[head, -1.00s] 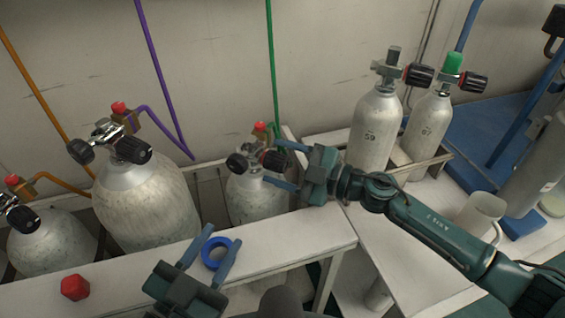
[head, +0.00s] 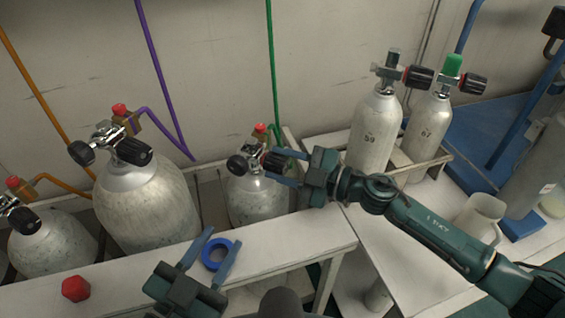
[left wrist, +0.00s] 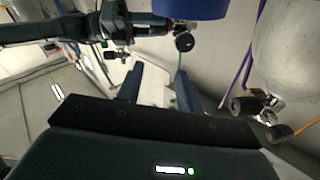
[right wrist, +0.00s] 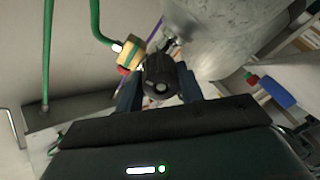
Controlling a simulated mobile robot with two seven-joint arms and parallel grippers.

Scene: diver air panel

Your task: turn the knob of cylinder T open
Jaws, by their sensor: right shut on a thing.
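The middle grey cylinder (head: 258,200) stands in the rack by the green pipe; I can read no letter T on it. Its valve has a black knob at each side. My right gripper (head: 278,166) is shut on its right black knob (head: 273,162). In the right wrist view that ribbed knob (right wrist: 160,78) sits between the two fingers, and the cylinder (right wrist: 225,30) is behind it. My left gripper (head: 221,243) is open and empty above the front ledge. Its spread fingers also show in the left wrist view (left wrist: 160,88).
A blue ring (head: 231,246) and a red cap (head: 75,288) are on the front ledge (head: 300,240). A larger cylinder (head: 148,205) stands left of the middle one.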

